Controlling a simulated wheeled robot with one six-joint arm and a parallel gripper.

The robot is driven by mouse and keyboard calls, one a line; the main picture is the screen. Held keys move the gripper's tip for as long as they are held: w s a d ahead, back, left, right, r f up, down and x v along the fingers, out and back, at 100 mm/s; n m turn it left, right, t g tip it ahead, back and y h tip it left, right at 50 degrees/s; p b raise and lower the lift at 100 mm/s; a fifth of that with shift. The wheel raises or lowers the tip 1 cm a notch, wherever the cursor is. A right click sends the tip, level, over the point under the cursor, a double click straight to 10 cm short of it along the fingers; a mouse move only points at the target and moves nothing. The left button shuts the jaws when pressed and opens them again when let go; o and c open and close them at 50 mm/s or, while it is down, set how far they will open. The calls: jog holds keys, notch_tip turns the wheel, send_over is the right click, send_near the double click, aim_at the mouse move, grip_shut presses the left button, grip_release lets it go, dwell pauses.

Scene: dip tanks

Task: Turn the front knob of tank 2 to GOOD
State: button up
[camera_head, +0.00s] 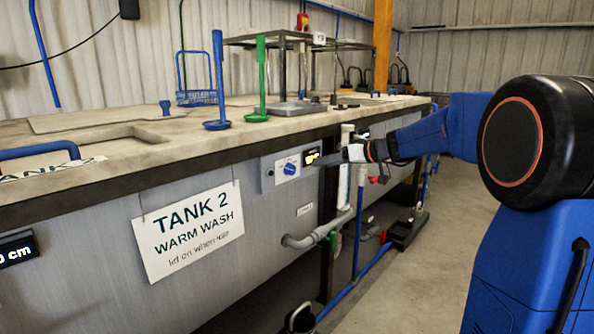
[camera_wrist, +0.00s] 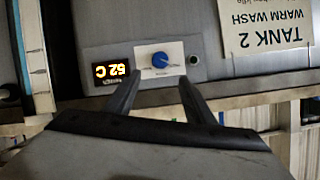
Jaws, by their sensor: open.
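The blue front knob of tank 2 (camera_head: 290,168) sits on a white plate on the grey control panel at the tank's front. In the wrist view the knob (camera_wrist: 160,59) shows a pale pointer mark; the lettering around it is too small to read. My gripper (camera_head: 325,160) is in front of the panel's right part, by the lit display. In the wrist view my gripper (camera_wrist: 160,80) is open and empty. Its two dark fingers are spread on either side of the knob's line, with the tips short of it. I see no contact.
The TANK 2 WARM WASH sign (camera_head: 188,231) hangs left of the panel. A lit display (camera_wrist: 112,74) is beside the knob. Blue (camera_head: 217,85) and green (camera_head: 261,80) upright handles stand on the tank top.

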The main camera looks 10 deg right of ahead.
aim_at(293, 170)
jog(key=x, duration=1.3)
jog(key=shift+w+a+f, duration=0.1)
jog(key=shift+w+a, duration=0.05)
jog(key=c, duration=1.1)
